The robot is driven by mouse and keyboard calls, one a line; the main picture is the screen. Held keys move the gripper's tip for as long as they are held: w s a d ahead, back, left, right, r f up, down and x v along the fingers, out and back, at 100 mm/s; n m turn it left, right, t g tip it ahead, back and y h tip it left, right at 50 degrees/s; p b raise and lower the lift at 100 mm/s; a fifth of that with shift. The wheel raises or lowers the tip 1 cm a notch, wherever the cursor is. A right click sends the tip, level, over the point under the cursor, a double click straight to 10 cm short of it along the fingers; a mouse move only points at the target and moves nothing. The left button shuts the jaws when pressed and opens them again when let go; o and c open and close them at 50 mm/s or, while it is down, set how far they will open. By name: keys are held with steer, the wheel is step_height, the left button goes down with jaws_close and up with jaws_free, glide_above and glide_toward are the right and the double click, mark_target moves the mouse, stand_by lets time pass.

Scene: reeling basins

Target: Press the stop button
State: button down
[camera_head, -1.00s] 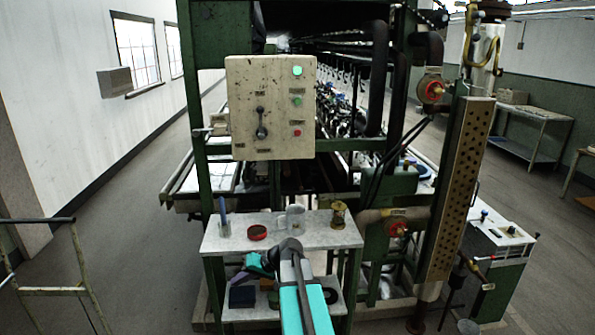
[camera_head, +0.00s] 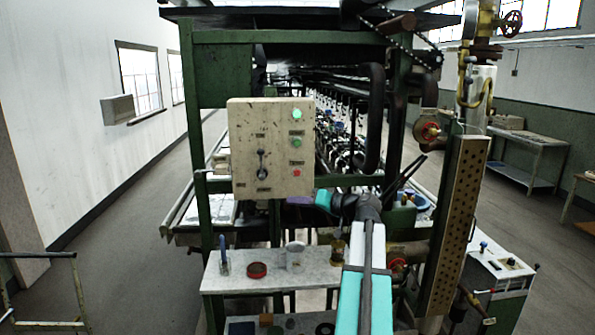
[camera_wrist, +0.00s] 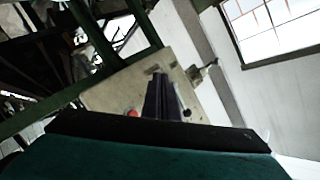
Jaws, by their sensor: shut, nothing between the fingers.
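The beige control box (camera_head: 244,125) hangs on the green frame in the head view. Its face carries a red button (camera_head: 297,171) at lower right, a green button (camera_head: 296,143) above it and a lit green lamp (camera_head: 297,114) at the top. The labels are too small to read. My gripper (camera_head: 298,200) is just below the box's lower right corner, partly hidden by my wrist. In the wrist view my dark fingers (camera_wrist: 160,84) are shut and empty in front of the tilted box (camera_wrist: 103,94). The red button (camera_wrist: 134,113) shows left of them, with no contact visible.
A black lever switch (camera_head: 262,165) sits left of the red button. Dark pipes and a perforated column (camera_head: 458,215) stand to the right. Open floor lies left.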

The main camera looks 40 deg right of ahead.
mark_target(297, 172)
steer(key=shift+t+h, duration=0.3)
steer(key=shift+t, duration=0.2)
steer(key=r, duration=0.1)
steer(key=s+d+r, duration=0.1)
steer(key=r, duration=0.1)
steer(key=s+d+r, duration=0.1)
steer(key=r, duration=0.1)
steer(key=shift+w+f, duration=0.1)
steer(key=shift+w+d, duration=1.4)
steer(key=shift+w, duration=0.25)
steer(key=shift+w+d, duration=1.4)
steer(key=shift+w, duration=0.25)
